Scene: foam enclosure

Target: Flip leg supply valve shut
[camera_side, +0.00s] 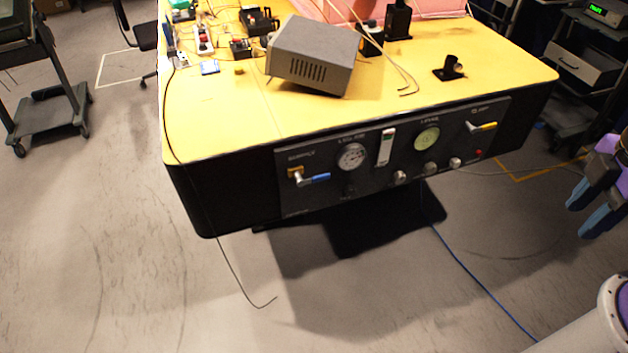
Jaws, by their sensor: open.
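A dark control panel (375,182) is set in the front side of the yellow-topped table. At its left end is a valve with a brass body (295,172) and a blue lever (315,178), which lies roughly level and points right. At its right end is a valve with a yellow lever (487,126), also roughly level along the panel. The labels are too small to read surely, so I cannot tell which valve is the leg supply. My gripper (582,220), with blue-grey fingers, is at the right edge, open and empty, apart from the panel.
Between the valves are a white gauge (353,157), a greenish gauge (427,139), a small vertical meter (386,147) and several knobs. A grey box (312,57) and small parts lie on the yellow tabletop (400,100). A blue cable (470,272) crosses the floor. Floor before the panel is otherwise mostly clear.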

